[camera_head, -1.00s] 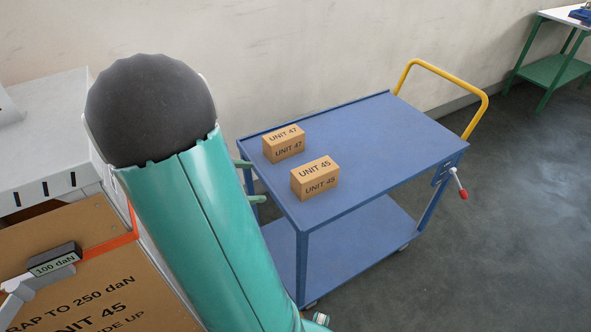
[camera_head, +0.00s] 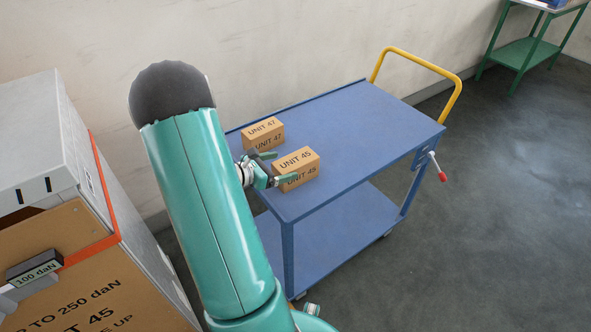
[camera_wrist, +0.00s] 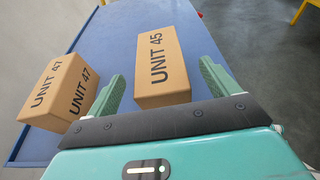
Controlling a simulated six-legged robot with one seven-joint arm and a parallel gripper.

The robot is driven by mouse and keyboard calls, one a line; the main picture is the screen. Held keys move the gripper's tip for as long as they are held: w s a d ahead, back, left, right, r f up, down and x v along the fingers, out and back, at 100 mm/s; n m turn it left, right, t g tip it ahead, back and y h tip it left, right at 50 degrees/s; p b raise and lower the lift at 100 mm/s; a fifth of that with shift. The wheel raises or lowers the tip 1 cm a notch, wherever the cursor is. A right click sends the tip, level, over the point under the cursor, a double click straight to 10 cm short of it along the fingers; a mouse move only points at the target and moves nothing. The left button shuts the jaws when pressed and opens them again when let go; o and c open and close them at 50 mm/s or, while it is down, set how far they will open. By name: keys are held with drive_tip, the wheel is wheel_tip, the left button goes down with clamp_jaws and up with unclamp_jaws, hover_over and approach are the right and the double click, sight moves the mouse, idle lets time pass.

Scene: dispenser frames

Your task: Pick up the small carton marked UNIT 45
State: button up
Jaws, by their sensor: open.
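The small carton marked UNIT 45 (camera_head: 296,168) is a brown box on the blue cart's top, near its front left edge. In the wrist view the UNIT 45 carton (camera_wrist: 162,66) lies ahead and between the two green fingers. My gripper (camera_head: 276,167) is open, with one finger at the carton's front side and the other at its back left. In the wrist view my gripper (camera_wrist: 162,88) has its fingertips on either side of the carton's near end. Contact cannot be told.
A like carton marked UNIT 47 (camera_head: 263,135) stands just behind, left of my gripper in the wrist view (camera_wrist: 58,92). The blue cart (camera_head: 360,120) has a yellow handle (camera_head: 440,75) and free top to the right. A large UNIT 45 crate (camera_head: 75,295) stands at left.

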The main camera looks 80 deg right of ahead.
sight(290, 163)
drive_tip(key=x, duration=0.5)
drive_tip(key=c, duration=1.3)
drive_tip(key=shift+c, duration=0.2)
drive_tip(key=shift+r, duration=0.2)
